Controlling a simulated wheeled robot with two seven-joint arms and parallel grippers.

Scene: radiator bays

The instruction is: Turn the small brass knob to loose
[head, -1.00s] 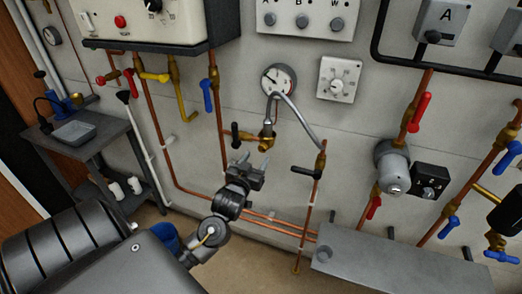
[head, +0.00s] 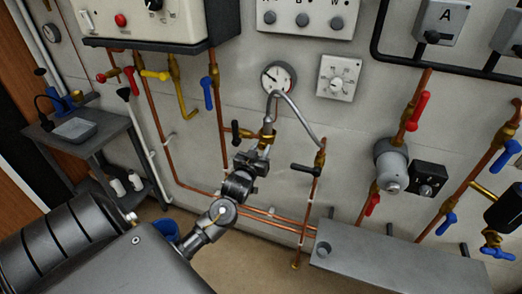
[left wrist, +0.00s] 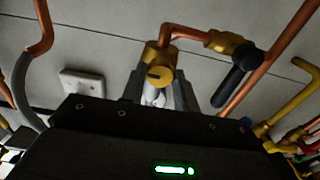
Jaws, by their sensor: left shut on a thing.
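The small brass knob (left wrist: 160,76) has a round slotted face and sits on a brass fitting below the grey hose. In the head view the brass fitting (head: 267,134) is just above my left gripper (head: 260,152), which partly covers it. In the left wrist view my left gripper (left wrist: 158,93) has a finger on each side of the knob and is shut on it. Part of the knob is hidden behind the gripper body. My right gripper is not in view.
A black lever valve (head: 246,134) is close to the left of the fitting. A grey flexible hose (head: 298,115) arches from the fitting to another black-handled valve (head: 304,169). A pressure gauge (head: 279,77) is above. A grey ledge (head: 400,260) juts out lower right.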

